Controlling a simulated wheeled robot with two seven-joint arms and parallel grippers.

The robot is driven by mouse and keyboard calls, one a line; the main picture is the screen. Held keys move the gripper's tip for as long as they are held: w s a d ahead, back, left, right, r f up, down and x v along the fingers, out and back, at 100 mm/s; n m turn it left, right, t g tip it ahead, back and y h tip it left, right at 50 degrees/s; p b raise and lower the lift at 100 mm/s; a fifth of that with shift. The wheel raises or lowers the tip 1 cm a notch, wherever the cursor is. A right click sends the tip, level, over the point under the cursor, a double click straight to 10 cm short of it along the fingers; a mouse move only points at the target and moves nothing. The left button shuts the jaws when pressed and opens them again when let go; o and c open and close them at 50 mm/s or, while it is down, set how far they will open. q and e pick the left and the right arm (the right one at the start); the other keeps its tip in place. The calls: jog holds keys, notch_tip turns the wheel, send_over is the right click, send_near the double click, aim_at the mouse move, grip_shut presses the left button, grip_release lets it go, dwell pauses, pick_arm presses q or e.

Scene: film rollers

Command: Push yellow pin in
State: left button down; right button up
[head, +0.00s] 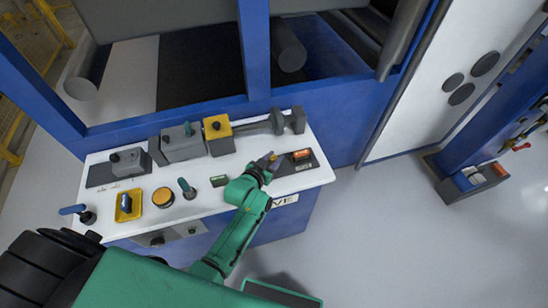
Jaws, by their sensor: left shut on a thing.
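My left gripper (268,162) is at the right part of the white control panel (225,196), at the end of my green arm. It is shut on a small yellowish piece (273,157), which looks like the yellow pin. The fingers hide most of it, and I cannot tell how far in it sits. A dark plate with an orange-red display (301,154) is just right of the gripper. My right gripper is not in view.
A yellow-topped grey box (218,134) and a grey lever handle (287,122) stand behind the gripper. A green-handled switch (187,188), an orange button (163,197) and a yellow-based switch (127,205) are to the left. Open floor lies right of the panel.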

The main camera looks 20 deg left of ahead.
pick_arm(q)
jog(key=shift+r, duration=0.15)
jog(key=shift+f+b, duration=0.55)
jog(key=shift+f, duration=0.35)
jog(key=c, duration=0.6)
grip_release()
jog(key=shift+o, duration=0.2)
jog(key=v, duration=1.4)
jog(key=shift+s, duration=0.3)
